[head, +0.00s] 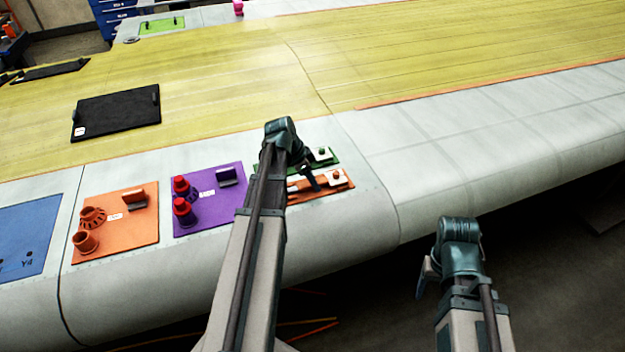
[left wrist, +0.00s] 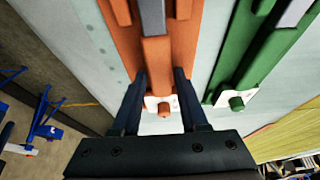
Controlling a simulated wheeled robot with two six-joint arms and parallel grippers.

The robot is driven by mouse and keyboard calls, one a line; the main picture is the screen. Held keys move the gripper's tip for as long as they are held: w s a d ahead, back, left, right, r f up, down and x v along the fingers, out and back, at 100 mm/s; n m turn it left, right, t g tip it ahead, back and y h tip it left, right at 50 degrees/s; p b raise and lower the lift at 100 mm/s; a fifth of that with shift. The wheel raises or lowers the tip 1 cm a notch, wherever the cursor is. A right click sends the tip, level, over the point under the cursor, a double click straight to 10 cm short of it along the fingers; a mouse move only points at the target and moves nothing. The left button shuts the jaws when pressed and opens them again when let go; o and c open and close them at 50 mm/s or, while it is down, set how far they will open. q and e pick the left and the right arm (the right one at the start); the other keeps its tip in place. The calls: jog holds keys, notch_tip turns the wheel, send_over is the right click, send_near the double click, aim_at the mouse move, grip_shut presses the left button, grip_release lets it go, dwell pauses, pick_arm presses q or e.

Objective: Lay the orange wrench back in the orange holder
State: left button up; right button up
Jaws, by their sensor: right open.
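The orange holder (left wrist: 120,45) lies on the grey wing edge. It also shows in the head view (head: 345,185). The orange wrench (left wrist: 157,65), with an orange handle and a grey shaft, is lined up along the holder. Its shaft lies between the two orange posts; I cannot tell whether it is fully seated. My left gripper (left wrist: 160,75) points down at the holder, its dark fingers against both sides of the handle. In the head view my left gripper (head: 311,180) hides part of the holder. My right gripper (head: 422,275) is open, empty and apart, off the wing's near edge.
A green holder (head: 325,160) with a green wrench (left wrist: 258,50) lies just behind. Purple (head: 232,205), orange (head: 143,225) and blue (head: 25,225) boards lie to the left, with red and orange parts on the first two. The wing surface to the right is clear.

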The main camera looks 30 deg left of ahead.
pick_arm(q)
jog(key=o, duration=0.3)
jog(key=shift+o, duration=0.2)
jog(key=p+v, duration=1.2)
jog(key=v, duration=0.1)
jog(key=shift+r+p, duration=0.4)
jog(key=shift+a, duration=0.1)
